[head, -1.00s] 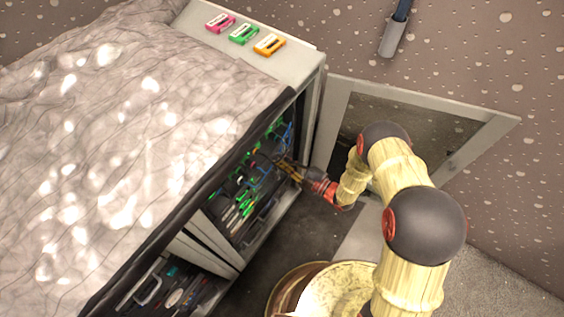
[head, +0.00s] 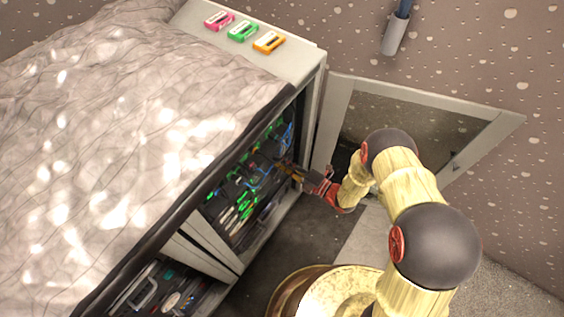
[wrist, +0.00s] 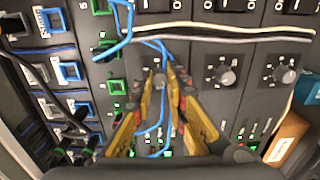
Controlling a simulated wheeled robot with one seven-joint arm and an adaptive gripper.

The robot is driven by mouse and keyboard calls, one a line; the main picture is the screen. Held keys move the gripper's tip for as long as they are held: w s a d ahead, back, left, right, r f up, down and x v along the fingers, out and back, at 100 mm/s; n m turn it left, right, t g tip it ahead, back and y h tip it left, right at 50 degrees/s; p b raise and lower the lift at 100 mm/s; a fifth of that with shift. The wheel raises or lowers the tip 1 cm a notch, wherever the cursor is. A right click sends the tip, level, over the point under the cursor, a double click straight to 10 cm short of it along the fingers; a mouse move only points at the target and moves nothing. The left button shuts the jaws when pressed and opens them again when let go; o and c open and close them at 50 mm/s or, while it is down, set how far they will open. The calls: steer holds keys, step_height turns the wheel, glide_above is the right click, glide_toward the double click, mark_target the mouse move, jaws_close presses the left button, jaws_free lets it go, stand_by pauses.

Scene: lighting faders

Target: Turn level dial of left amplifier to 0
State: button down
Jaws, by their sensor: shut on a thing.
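Three dark amplifier panels, each with a round dial, sit side by side in the wrist view. The left amplifier (wrist: 182,55) carries the leftmost level dial (wrist: 158,81). My gripper (wrist: 159,72) has its yellow fingers closed on either side of this dial, which they partly cover. I cannot read its pointer or scale. In the head view my gripper (head: 283,166) reaches into the open cabinet (head: 311,95), and the dial is too small to make out there.
The middle dial (wrist: 224,77) and right dial (wrist: 283,74) are uncovered. A blue cable (wrist: 125,43) and a white cable (wrist: 240,29) cross near the fingers. The cabinet door (head: 490,135) stands open beside my arm.

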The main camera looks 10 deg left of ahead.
steer(key=shift+f, duration=0.15)
steer(key=c, duration=1.7)
jaws_free()
steer(key=shift+c, duration=0.2)
steer(key=shift+d, duration=0.1)
steer(key=v, duration=1.1)
steer(key=shift+s+d, duration=0.2)
steer(key=shift+d, duration=0.15)
